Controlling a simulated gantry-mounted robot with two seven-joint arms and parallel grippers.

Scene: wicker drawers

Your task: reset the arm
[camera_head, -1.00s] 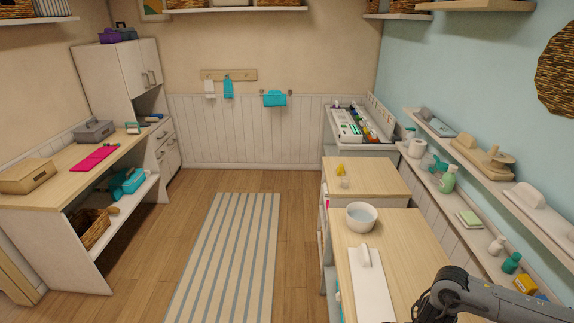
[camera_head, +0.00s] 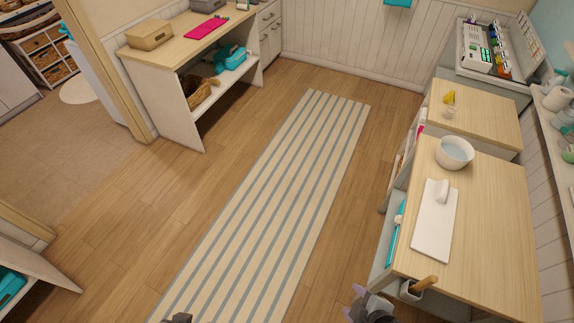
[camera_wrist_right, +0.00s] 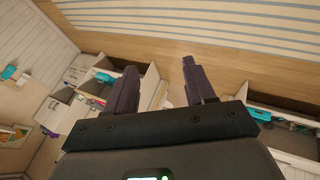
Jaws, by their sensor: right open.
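My right gripper (camera_head: 366,302) shows at the bottom of the head view, in front of the floor and left of the near wooden counter. In the right wrist view its two dark fingers (camera_wrist_right: 158,66) stand apart with nothing between them. A small dark piece at the bottom edge of the head view, over the striped rug, appears to be the tip of my left gripper (camera_head: 178,319). Too little of it shows to tell its jaws.
The near counter (camera_head: 490,235) carries a white board (camera_head: 432,235) and a white bowl (camera_head: 454,153). The striped rug (camera_head: 290,180) and floor are clear. A workbench (camera_head: 165,48) stands upper left.

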